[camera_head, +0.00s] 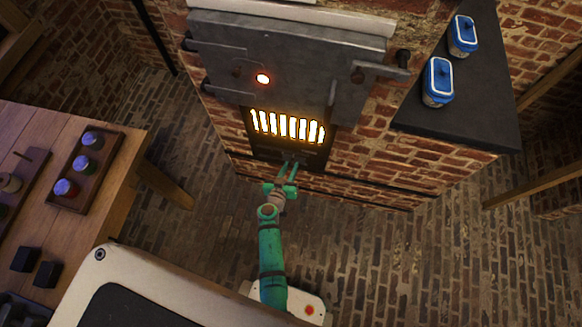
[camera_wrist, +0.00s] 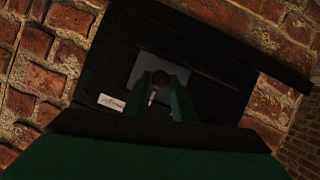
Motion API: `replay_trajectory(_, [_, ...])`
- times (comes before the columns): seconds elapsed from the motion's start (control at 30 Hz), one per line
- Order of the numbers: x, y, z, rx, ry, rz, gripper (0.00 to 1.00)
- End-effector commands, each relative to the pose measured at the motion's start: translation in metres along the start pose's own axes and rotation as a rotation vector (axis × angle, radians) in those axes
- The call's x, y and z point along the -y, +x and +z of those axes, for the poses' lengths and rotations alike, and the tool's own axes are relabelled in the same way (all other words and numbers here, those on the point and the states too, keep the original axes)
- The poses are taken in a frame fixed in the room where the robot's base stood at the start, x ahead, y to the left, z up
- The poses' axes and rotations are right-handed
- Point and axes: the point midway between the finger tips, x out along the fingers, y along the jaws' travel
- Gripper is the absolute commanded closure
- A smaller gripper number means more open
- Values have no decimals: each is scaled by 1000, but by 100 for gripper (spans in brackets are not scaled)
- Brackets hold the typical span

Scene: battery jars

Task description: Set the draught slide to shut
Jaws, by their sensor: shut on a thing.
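The draught slide shows in the wrist view as a grey plate (camera_wrist: 147,65) on a dark panel (camera_wrist: 100,72) low on the furnace front. A dark round knob (camera_wrist: 160,78) stands out from the plate. My gripper (camera_wrist: 161,88) has its two green fingers on either side of the knob, shut on it. In the head view my gripper (camera_head: 289,168) reaches the dark panel just below the glowing grate. There the fingers hide the knob, and the slide's position is hard to tell. A small pale label (camera_wrist: 111,103) is on the panel, left of the fingers.
The grey furnace door (camera_head: 290,60) with a red light is above the glowing grate (camera_head: 288,126). Brick surrounds the panel. A dark shelf (camera_head: 460,125) at right holds two blue-lidded jars (camera_head: 438,82). A wooden table (camera_head: 90,190) with jars stands at left.

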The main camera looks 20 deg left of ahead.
Motion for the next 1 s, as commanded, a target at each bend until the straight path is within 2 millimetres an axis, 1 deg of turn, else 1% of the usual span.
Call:
replay_trajectory(0.03, [-6, 0, 2, 4, 0, 14, 100])
replay_trajectory(0.13, [-7, 0, 3, 5, -1, 16, 100])
replay_trajectory(0.17, [-7, 0, 3, 5, -1, 16, 74])
replay_trajectory(0.2, [-7, 0, 3, 5, -1, 16, 64])
replay_trajectory(0.23, [-6, 0, 3, 5, -1, 15, 57])
replay_trajectory(0.53, [-4, 0, 2, 3, -1, 10, 57])
replay_trajectory(0.67, [-3, -7, 2, 3, 0, 9, 57])
replay_trajectory(0.77, [-3, -20, 3, 4, -1, 9, 57])
replay_trajectory(1.0, [-3, -63, 3, 4, -1, 9, 57])
